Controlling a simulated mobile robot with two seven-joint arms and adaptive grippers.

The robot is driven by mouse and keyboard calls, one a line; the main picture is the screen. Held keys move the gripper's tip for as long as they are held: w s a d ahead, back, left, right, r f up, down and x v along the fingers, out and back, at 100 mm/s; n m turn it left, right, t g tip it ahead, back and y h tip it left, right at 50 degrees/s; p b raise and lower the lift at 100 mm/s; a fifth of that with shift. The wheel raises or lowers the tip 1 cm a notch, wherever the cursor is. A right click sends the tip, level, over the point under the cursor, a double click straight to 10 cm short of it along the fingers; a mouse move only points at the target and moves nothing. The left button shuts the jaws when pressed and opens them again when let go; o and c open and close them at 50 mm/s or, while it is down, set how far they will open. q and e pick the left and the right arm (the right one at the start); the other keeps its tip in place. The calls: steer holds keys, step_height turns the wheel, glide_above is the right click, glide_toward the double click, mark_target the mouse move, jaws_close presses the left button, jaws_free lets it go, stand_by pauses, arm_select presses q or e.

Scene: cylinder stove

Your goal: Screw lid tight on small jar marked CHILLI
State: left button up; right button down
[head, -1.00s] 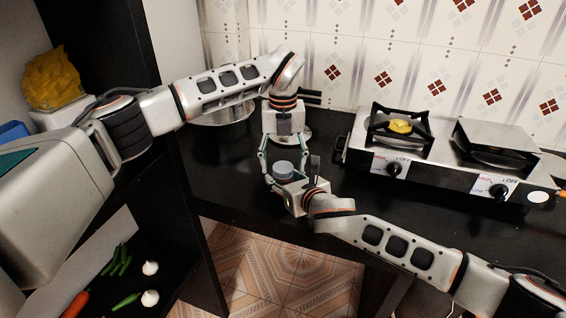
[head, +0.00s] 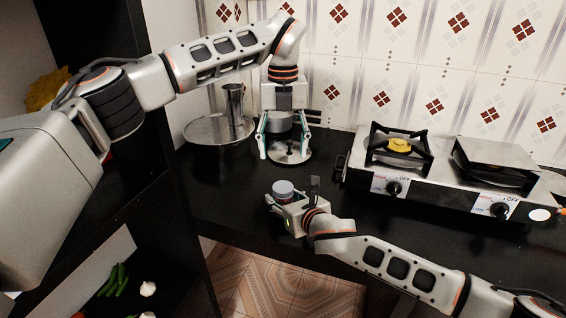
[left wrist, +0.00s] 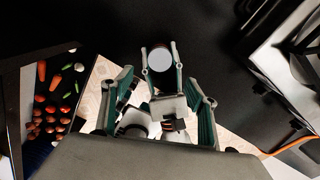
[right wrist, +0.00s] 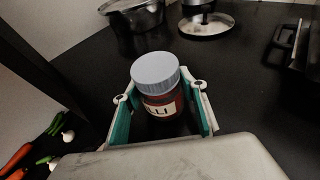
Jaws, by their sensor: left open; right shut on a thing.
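The small jar (head: 284,197) is dark red with a pale label; the letters "LLI" show in the right wrist view (right wrist: 160,108). Its grey ridged lid (head: 283,187) sits level on top, also seen in the right wrist view (right wrist: 155,68); how tight it is cannot be told. My right gripper (head: 290,199) is shut around the jar body and holds it upright near the counter's front edge. My left gripper (head: 281,150) is open and empty, above and behind the jar, apart from the lid. In the left wrist view the lid (left wrist: 160,60) shows beyond its open fingers.
A gas stove (head: 440,185) stands on the right of the black counter (head: 240,190). A steel pan (head: 205,132) and a round metal plate (head: 297,157) lie at the back. A dark shelf (head: 165,215) with vegetables stands at the left.

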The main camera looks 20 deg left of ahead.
arm_select(q)
steer(key=shift+r, duration=0.55)
arm_select(e)
steer(key=c, duration=1.1)
jaws_free()
steer(key=v, duration=1.2)
